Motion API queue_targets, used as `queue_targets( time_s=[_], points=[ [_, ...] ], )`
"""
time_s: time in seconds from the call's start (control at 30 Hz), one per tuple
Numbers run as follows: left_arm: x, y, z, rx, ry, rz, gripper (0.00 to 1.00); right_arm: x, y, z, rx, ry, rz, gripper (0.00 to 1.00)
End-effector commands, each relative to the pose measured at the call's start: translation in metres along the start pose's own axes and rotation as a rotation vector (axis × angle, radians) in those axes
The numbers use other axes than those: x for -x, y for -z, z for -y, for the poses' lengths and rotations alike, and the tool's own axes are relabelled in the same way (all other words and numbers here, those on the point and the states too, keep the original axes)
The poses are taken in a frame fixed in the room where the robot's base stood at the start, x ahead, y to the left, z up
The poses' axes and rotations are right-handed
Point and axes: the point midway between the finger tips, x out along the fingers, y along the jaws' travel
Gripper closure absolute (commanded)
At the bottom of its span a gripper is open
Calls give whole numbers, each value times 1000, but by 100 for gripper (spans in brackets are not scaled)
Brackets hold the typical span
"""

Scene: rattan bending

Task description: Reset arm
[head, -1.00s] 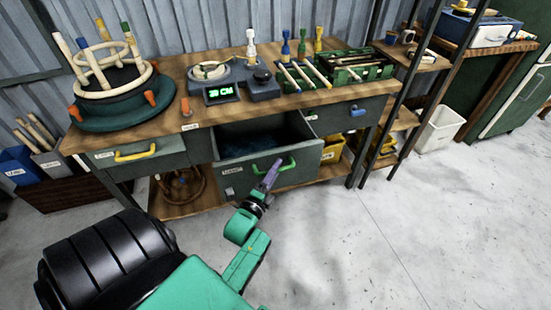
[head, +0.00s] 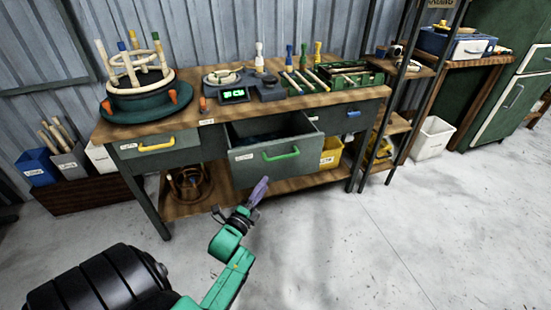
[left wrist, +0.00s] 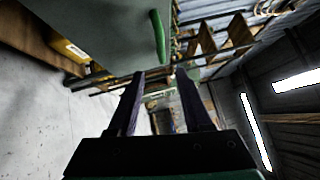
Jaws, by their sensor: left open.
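My left gripper (head: 258,190) has purple-grey fingers and is in front of and below the open drawer (head: 250,164), apart from its green handle (head: 281,153). In the left wrist view the two fingers of my left gripper (left wrist: 160,75) stand apart with nothing between them. The green handle (left wrist: 157,36) and the drawer front (left wrist: 95,25) show beyond the fingertips there. The drawer is pulled out of the workbench, and its dark inside shows. My right gripper is not in view.
The workbench (head: 215,112) carries a round rattan frame on a green base (head: 150,111), a device with a green display (head: 234,95) and a green tray (head: 365,81). A shut drawer with a yellow handle (head: 156,147) is at left. The floor (head: 350,240) at right is clear.

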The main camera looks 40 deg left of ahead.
Motion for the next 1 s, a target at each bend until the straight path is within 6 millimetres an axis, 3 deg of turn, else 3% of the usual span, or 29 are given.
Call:
queue_targets(
  time_s=[0.27,0.37,0.43,0.57,0.67,0.7,0.83,0.9,1.0],
  points=[
    [2,4,-8,33,-31,-6,50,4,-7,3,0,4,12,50],
    [15,22,-45,187,-176,-23,50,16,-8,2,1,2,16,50],
    [39,43,-89,362,-354,-20,50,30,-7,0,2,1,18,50],
    [121,81,-173,687,-743,82,50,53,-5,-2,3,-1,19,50],
    [204,99,-218,870,-1023,249,50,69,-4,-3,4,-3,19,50],
    [241,102,-231,924,-1125,335,50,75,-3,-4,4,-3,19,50],
    [346,97,-251,1017,-1370,635,50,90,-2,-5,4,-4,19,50],
    [384,92,-253,1030,-1436,761,50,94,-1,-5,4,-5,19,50],
    [411,86,-254,1034,-1476,858,50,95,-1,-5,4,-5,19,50]
  ],
)
